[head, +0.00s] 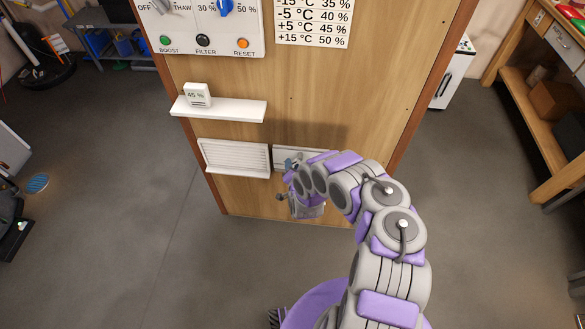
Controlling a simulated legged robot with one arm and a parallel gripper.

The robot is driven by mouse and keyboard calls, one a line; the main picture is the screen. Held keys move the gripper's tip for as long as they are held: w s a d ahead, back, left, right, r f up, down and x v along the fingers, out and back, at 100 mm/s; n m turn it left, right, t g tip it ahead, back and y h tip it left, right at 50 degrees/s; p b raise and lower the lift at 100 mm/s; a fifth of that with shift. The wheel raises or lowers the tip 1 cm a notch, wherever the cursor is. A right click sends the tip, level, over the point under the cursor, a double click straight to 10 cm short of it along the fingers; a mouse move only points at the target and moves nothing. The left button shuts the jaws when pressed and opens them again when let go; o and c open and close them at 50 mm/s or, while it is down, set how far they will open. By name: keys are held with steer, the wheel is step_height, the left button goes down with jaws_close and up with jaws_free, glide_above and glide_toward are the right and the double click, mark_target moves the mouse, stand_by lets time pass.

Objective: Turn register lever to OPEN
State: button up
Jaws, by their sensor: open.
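The white louvered register (234,157) is mounted low on the wooden panel. A white plate (284,155) adjoins it on the right and is partly covered by my arm. My gripper (287,181) is open in front of the panel, just below and right of the register's right edge. A small blue-grey piece (290,163) shows at the gripper against the plate; I cannot tell whether it is the lever or part of my gripper. The lever and its OPEN mark cannot be made out; my gripper and wrist may hide them. Contact cannot be judged.
Above the register, a white shelf (218,109) juts out, holding a small 45 % display (197,95). Higher are a control panel (207,27) and a printed chart (314,22). A workbench (555,100) stands at right.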

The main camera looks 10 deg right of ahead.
steer(key=shift+w+d+f, duration=0.2)
steer(key=shift+w+d, duration=0.05)
steer(key=shift+w, duration=0.2)
steer(key=shift+a, duration=0.15)
steer(key=shift+c, duration=1.2)
jaws_close()
